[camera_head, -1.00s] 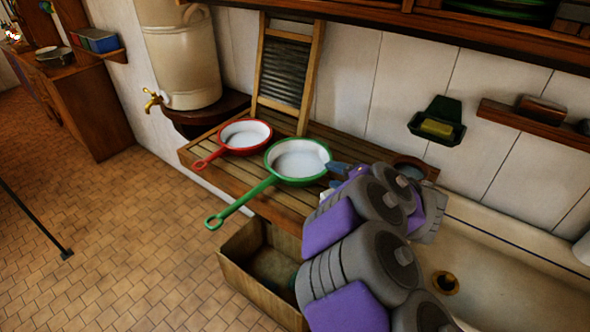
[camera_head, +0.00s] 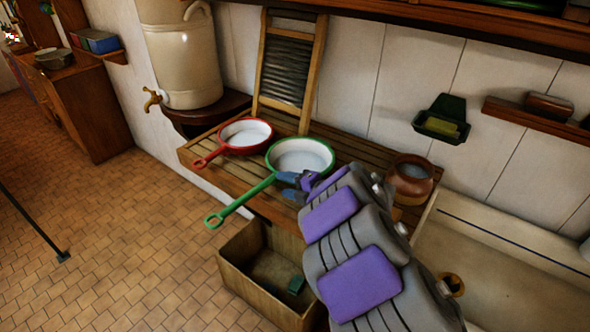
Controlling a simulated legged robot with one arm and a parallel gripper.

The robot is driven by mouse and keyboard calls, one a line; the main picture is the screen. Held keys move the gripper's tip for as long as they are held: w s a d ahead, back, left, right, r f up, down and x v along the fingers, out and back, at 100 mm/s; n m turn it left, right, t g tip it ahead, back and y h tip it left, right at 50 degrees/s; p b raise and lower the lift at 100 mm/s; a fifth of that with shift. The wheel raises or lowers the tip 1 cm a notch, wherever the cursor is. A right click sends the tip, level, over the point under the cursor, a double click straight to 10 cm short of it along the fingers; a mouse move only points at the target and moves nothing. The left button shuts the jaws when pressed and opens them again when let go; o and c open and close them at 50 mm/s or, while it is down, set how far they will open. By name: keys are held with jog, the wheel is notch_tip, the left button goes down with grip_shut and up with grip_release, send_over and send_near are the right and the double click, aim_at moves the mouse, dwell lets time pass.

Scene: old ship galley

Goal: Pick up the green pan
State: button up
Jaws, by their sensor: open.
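The green pan (camera_head: 242,201) has a green rim and handle and a pale inside. It sits on the slatted wooden rack, its handle pointing toward the lower left and reaching past the rack's front edge. My gripper (camera_head: 286,184) is open at the pan's near side, close to where the handle meets the rim. My fingers overlap the near rim in the picture; I cannot tell whether they touch it. The arm hides part of the rack behind it.
A red pan (camera_head: 246,133) sits just left of the green pan on the rack (camera_head: 345,151). A brown pot (camera_head: 410,180) stands at the rack's right end. A washboard (camera_head: 290,65) leans behind. A wooden box (camera_head: 240,265) is below, and a sink (camera_head: 490,265) lies right.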

aim_at(272, 181)
jog(key=shift+x, duration=0.8)
jog(key=b+x, duration=0.1)
jog(key=x, duration=0.2)
jog(key=shift+w+f, duration=0.15)
jog(key=shift+w, duration=0.05)
jog(key=shift+w+a+b, duration=0.25)
jog(key=shift+a+b, duration=0.05)
jog(key=shift+a, duration=0.1)
jog(key=shift+c, duration=0.3)
jog(key=shift+c, duration=0.7)
grip_shut()
